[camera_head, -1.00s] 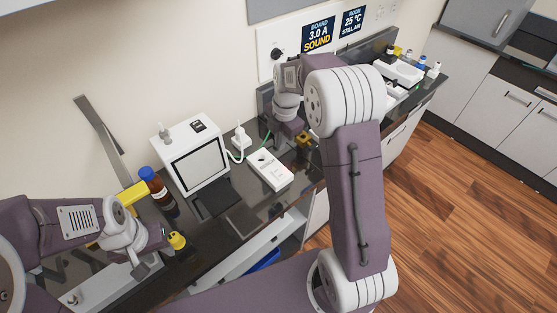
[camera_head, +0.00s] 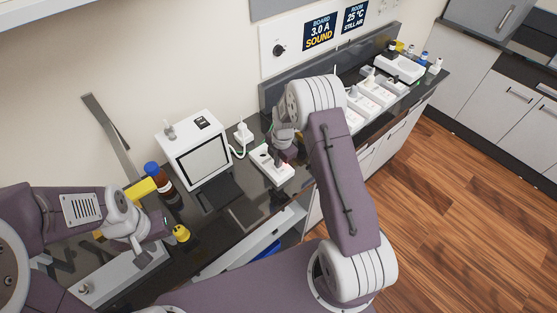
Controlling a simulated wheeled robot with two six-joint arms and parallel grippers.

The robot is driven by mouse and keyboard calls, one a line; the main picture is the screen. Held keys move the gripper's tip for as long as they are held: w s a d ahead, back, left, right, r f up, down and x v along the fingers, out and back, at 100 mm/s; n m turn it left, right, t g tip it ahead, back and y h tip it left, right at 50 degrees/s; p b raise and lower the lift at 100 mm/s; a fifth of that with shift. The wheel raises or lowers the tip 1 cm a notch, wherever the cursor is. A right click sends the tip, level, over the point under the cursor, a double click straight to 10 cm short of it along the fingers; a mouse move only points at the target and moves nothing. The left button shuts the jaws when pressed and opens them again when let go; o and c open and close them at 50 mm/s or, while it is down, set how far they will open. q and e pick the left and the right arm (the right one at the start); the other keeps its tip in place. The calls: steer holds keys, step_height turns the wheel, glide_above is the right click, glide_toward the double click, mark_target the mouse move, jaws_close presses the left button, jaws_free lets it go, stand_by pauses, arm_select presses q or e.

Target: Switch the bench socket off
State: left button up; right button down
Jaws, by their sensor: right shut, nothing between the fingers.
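A white block (camera_head: 261,158), which looks like a socket strip, lies on the dark bench near the middle. A white plug-like piece (camera_head: 242,134) with a pale green cord stands just behind it; I cannot tell which of these is the bench socket. My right gripper (camera_head: 281,161) is shut and empty, pointing down at the white block and hiding part of its top. I cannot tell whether it touches, and any switch there is too small or hidden to read. My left gripper (camera_head: 146,257) is low on the left, away from the block; its finger gap is unclear.
A white box with a grey screen (camera_head: 202,163) stands left of the block. A brown bottle with a blue cap (camera_head: 163,183) and a yellow-topped item (camera_head: 181,233) are near my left arm. Several white devices (camera_head: 374,93) line the right bench. A wall panel reads 3.0 A.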

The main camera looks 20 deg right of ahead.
steer(key=shift+w+f+b, duration=0.1)
steer(key=shift+f+b, duration=0.45)
steer(key=shift+b, duration=0.2)
steer(key=shift+r+p, duration=0.35)
steer(key=shift+s, duration=0.2)
steer(key=shift+s, duration=0.35)
steer(key=shift+s+d, duration=0.25)
steer(key=shift+s, duration=0.1)
steer(key=shift+w+r, duration=0.1)
